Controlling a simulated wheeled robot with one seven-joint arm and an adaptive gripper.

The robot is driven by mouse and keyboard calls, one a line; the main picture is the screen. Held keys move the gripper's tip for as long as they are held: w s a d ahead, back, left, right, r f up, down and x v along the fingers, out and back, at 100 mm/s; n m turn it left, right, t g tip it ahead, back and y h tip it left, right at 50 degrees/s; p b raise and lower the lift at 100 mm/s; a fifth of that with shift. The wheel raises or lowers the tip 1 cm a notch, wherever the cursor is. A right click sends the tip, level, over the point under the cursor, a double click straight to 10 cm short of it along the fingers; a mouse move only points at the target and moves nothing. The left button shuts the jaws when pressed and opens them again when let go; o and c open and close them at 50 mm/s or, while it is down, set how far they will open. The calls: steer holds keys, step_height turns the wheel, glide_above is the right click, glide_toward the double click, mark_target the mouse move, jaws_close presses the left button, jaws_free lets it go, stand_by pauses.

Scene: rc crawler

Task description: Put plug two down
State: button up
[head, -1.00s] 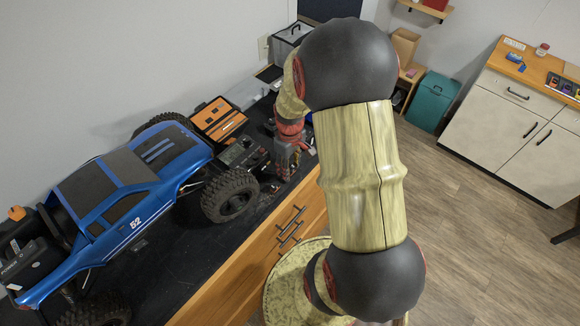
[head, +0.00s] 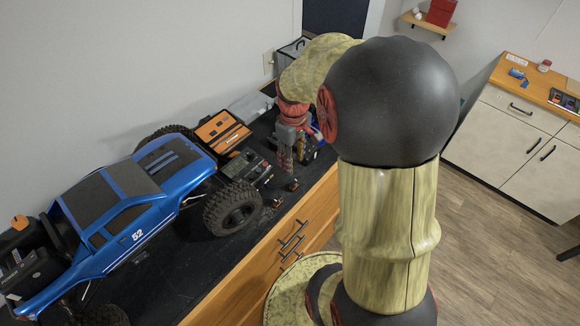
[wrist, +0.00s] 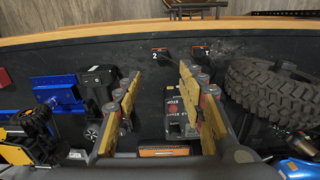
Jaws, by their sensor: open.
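My gripper (wrist: 157,80) is open, its two fingers apart with nothing between the tips. In the head view my gripper (head: 285,158) points down over the bench beyond the truck's near wheel. A small dark plug (wrist: 166,55) lies on the bench at the tag marked 2 (wrist: 156,49), ahead of the fingertips and apart from them. A second orange-edged tag (wrist: 201,48) with a dark piece lies to its right. In the head view the tags are tiny and the plugs cannot be told apart.
A charger (wrist: 178,112) with a STOP label sits beneath and between my fingers. A blue truck (head: 130,200) with a large tyre (wrist: 270,88) stands close by. Blue and black parts (wrist: 60,95) lie left in the wrist view. The bench's wooden edge (wrist: 120,35) is near.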

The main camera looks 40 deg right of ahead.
steer(key=a+r+t, duration=0.2)
steer(key=a+r, duration=0.9)
steer(key=s+a+r+t, duration=0.3)
steer(key=s+a+r, duration=0.4)
steer(key=a, duration=0.4)
steer(key=shift+s+a+r+m+t, duration=0.15)
steer(key=shift+s+a+m+t, duration=0.2)
steer(key=shift+s, duration=0.25)
step_height(320, 180, down, 18)
steer(key=b, duration=1.8)
